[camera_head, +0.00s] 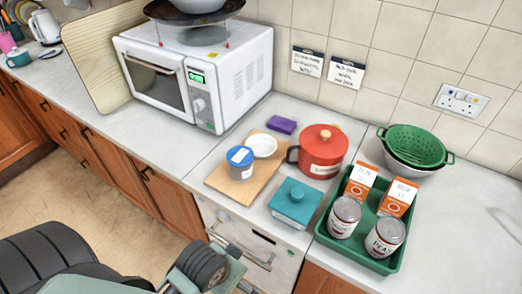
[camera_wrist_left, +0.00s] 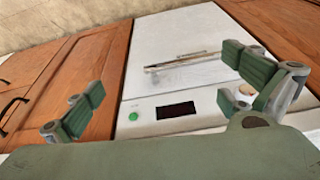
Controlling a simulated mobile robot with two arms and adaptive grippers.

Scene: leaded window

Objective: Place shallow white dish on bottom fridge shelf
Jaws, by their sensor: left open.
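The shallow white dish (camera_head: 263,146) sits on a wooden board (camera_head: 228,184) on the counter, behind a blue-lidded tub (camera_head: 240,161). Part of my left arm shows low in the head view, below the counter edge; its fingers are not clear there. In the left wrist view my left gripper (camera_wrist_left: 165,78) is open and empty, its two fingers wide apart. It faces a white appliance front (camera_wrist_left: 185,65) with a bar handle, a dark display and a green button. I cannot tell if this is the fridge. No fridge shelf shows. My right gripper is not in view.
Near the dish are a red pot (camera_head: 321,155), a teal lidded dish (camera_head: 295,203) and a purple sponge (camera_head: 282,125). A green tray (camera_head: 325,232) holds cans and cartons. A microwave (camera_head: 195,75) stands behind left. The counter's left front strip is mostly clear.

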